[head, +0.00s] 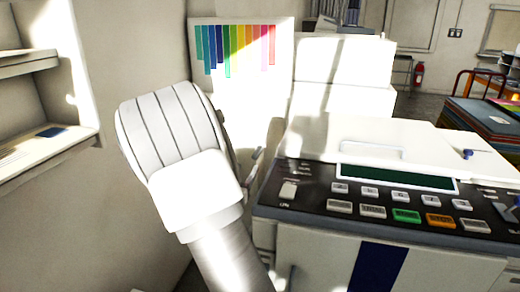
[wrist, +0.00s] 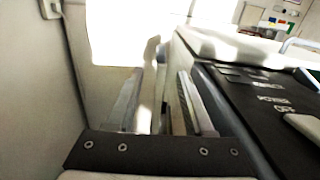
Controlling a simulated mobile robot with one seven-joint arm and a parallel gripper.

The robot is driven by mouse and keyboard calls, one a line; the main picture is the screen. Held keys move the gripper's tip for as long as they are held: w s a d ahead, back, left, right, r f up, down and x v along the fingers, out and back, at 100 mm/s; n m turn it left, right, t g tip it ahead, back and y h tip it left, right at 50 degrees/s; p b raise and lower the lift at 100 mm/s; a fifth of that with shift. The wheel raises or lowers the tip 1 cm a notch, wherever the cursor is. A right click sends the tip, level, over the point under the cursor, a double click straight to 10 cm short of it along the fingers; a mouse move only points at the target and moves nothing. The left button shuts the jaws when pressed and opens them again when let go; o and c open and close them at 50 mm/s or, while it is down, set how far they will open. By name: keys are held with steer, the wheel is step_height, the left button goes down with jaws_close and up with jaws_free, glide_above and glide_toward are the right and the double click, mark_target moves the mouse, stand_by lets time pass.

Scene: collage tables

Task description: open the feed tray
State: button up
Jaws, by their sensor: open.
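The copier (head: 380,240) stands at the right in the head view, with a white lid and a dark control panel. Its dark panel (wrist: 265,115) also shows close up at the right in the wrist view. My gripper (wrist: 160,105) is open beside the copier's left side, its fingers pointing ahead along it. A pale upright strip (wrist: 149,85) shows between the fingers; I cannot tell whether it is the feed tray's edge. No feed tray can be made out clearly in the head view, where my arm hides much of the copier's left side.
A wall (head: 90,200) with shelves (head: 35,140) is close on the left, leaving a narrow gap beside the copier. White boxes (head: 345,65) stand behind it, near a colour chart (head: 240,45). A cart with stacked coloured sheets (head: 485,120) is at the right.

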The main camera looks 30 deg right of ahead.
mark_target(260, 146)
steer(key=b+x, duration=0.2)
steer(key=x, duration=1.3)
steer(key=shift+d, duration=0.15)
jaws_close()
stand_by(0.8)
